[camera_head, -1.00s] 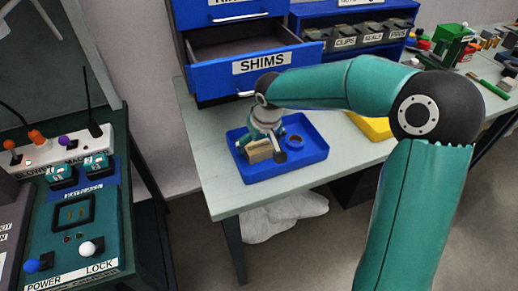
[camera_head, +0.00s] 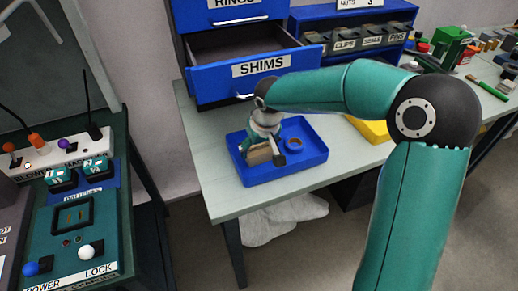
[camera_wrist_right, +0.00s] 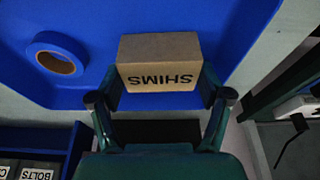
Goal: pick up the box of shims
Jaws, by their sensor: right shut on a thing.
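The box of shims (camera_head: 259,155) is a small tan carton in the blue tray (camera_head: 310,163). In the right wrist view the box (camera_wrist_right: 160,62) shows its SHIMS label upside down. My right gripper (camera_head: 264,152) reaches down into the tray. In the right wrist view the right gripper (camera_wrist_right: 162,90) has one finger at each side of the box and is shut on it. I cannot tell whether the box still touches the tray floor. My left gripper is out of view.
A blue tape roll (camera_head: 294,144) lies in the tray beside the box. Behind stands a blue cabinet with an open SHIMS drawer (camera_head: 255,68). A small-parts rack (camera_head: 357,40) is at the back right. The bench front (camera_head: 240,201) is clear.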

